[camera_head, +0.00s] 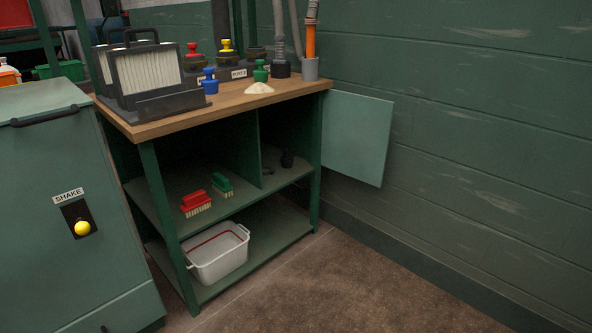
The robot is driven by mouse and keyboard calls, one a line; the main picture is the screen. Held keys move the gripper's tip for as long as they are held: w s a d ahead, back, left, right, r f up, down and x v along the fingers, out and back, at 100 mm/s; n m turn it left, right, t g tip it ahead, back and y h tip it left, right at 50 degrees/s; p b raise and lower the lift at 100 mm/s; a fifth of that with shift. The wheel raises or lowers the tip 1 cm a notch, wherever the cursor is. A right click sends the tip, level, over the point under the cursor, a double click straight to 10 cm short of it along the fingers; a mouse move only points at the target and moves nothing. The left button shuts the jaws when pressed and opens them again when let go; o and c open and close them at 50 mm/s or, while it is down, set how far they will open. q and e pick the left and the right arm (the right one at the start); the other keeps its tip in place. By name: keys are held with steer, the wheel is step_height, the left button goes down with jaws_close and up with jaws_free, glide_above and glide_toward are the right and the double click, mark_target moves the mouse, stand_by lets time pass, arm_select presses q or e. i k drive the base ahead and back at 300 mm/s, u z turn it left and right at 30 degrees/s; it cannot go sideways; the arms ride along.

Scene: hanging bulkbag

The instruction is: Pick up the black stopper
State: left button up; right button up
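A black stopper-like knob (287,160) sits on the middle shelf of the green cabinet, in the right-hand compartment. It is dark against deep shadow, so its exact shape is hard to tell. A small flat dark piece (268,170) lies just left of it. The compartment's green door (357,137) stands open to the right. Neither of my grippers is in view.
On the wooden top (225,104) are a filter rack (147,72), blue (209,82), green (260,71), red and yellow stoppers, and a powder pile (260,88). Red (195,203) and green (222,185) brushes lie left of the divider. A white tub (217,262) is below.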

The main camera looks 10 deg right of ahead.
mark_target(287, 161)
steer(key=z, duration=0.65)
steer(key=i, duration=0.9)
steer(key=z, duration=0.4)
steer(key=i, duration=0.95)
steer(key=u, duration=1.25)
steer(key=i, duration=0.6)
steer(key=u, duration=0.65)
